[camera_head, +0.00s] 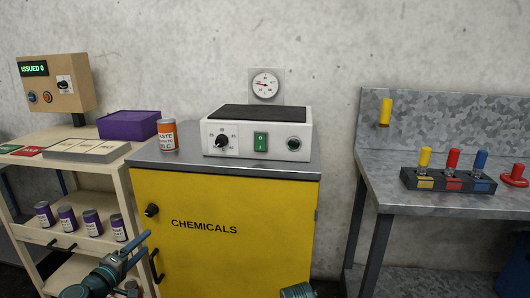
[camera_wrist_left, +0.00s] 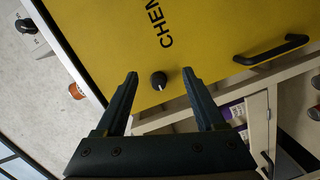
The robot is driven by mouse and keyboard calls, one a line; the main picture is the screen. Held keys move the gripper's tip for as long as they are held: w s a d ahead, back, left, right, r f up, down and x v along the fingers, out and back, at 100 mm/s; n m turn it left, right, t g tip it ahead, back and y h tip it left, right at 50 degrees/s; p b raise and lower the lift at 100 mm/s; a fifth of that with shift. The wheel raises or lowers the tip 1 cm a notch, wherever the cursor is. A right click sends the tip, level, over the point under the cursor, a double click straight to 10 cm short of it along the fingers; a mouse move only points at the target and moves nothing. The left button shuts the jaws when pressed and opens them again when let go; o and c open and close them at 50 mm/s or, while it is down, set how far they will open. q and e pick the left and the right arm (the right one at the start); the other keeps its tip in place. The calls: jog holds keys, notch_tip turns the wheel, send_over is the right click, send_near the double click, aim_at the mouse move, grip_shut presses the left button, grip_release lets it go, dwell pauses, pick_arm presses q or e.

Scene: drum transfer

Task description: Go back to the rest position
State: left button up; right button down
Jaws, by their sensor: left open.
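My left gripper (camera_head: 146,247) is in front of the yellow chemicals cabinet (camera_head: 240,250), near its left edge. In the left wrist view the left gripper (camera_wrist_left: 160,73) is open, its two fingers apart with nothing held. The cabinet's black knob (camera_wrist_left: 158,80) appears between the fingertips in that view; I cannot tell the gap in depth. The cabinet door looks closed. An orange and white waste drum (camera_head: 168,135) stands upright on the cabinet top, left of the hotplate.
The hotplate (camera_head: 257,133) sits on the cabinet. The cream shelf cart (camera_head: 75,190) at left holds several purple-labelled drums (camera_head: 92,222), a purple box (camera_head: 129,124) and the issue panel (camera_head: 56,84). The metal bench (camera_head: 450,202) at right bears a rack (camera_head: 450,181) of coloured-handled tools.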

pick_arm(q)
jog(key=s+d+f+m+g+h, duration=0.15)
jog(key=d+f+m+g, duration=0.45)
jog(key=d, duration=0.7)
jog(key=s+d+f+m+g+h, duration=0.1)
jog(key=d+f+m+g+h, duration=0.25)
jog(key=d+f, duration=0.65)
jog(key=s+d+f+m+g+y, duration=0.4)
jog(key=s+d+m+g+y, duration=0.3)
jog(key=s+d+y, duration=0.5)
notch_tip(320, 180, up, 34)
jog(key=a+h+p, duration=0.1)
jog(key=h+p, duration=0.1)
jog(key=p, duration=3.2)
jog(key=shift+s+a+h, duration=0.2)
jog(key=shift+s+h, duration=0.1)
jog(key=shift+s, duration=0.1)
jog(key=shift+n, duration=0.25)
